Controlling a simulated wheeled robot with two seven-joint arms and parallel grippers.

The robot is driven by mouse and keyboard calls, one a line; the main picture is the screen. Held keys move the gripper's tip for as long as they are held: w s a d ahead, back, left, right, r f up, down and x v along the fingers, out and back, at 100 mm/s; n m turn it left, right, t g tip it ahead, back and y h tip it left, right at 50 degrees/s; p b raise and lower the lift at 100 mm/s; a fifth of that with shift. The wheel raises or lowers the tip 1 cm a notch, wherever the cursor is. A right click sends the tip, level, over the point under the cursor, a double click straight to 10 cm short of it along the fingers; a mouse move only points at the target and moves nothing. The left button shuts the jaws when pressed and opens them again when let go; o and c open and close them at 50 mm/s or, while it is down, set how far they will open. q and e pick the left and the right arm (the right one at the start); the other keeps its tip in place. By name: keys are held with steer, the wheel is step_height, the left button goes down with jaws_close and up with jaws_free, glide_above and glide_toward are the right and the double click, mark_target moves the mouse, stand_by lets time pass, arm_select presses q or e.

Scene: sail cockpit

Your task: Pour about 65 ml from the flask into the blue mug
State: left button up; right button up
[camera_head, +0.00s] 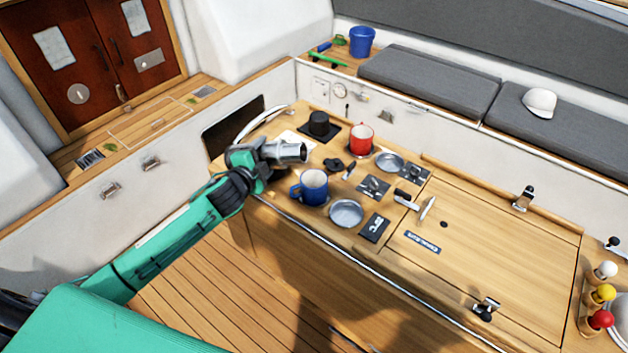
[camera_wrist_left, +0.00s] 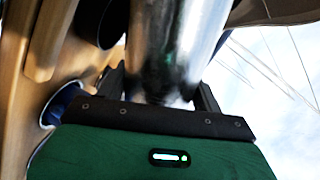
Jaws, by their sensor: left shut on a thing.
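A silver metal flask (camera_head: 289,152) is held by my left gripper (camera_head: 262,157), lying nearly level with its open end towards the right. The left gripper is shut on it; the flask's shiny body (camera_wrist_left: 175,45) fills the middle of the left wrist view between the fingers (camera_wrist_left: 165,90). The blue mug (camera_head: 312,188) stands upright on the wooden counter, just below and a little right of the flask's mouth. I see no stream between them, and the liquid level in the mug is unclear. My right gripper is out of view.
On the counter (camera_head: 470,240) are a red mug (camera_head: 361,138), a black cup (camera_head: 319,124) on a dark mat, a black cap (camera_head: 333,164) and metal dishes, one (camera_head: 346,212) close to the blue mug. The right part of the counter is mostly clear.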

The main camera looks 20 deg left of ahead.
arm_select(q)
steer(key=shift+d+f+m+y, duration=0.3)
steer(key=shift+d+f+m, duration=0.1)
steer(key=shift+f+m, duration=0.15)
steer(key=shift+r+m+p, duration=0.35)
steer(key=shift+r+p, duration=0.05)
steer(key=shift+p, duration=0.25)
steer(key=shift+d+r+m+p, duration=0.1)
steer(key=shift+r+m+p, duration=0.15)
steer(key=shift+m+p, duration=0.1)
steer(key=shift+d+r+m+y+p, duration=0.1)
steer(key=shift+r+m+y+p, duration=0.35)
steer(key=shift+r+p, duration=0.4)
steer(key=shift+s+a+f, duration=0.1)
steer(key=shift+a+f, duration=0.05)
steer(key=shift+a, duration=0.3)
steer(key=shift+a+p, duration=0.1)
steer(key=shift+p, duration=0.2)
steer(key=shift+r, duration=0.2)
steer(key=shift+r+m+p, duration=0.1)
steer(key=shift+m+p, duration=0.2)
steer(key=shift+p, duration=0.1)
stand_by(0.7)
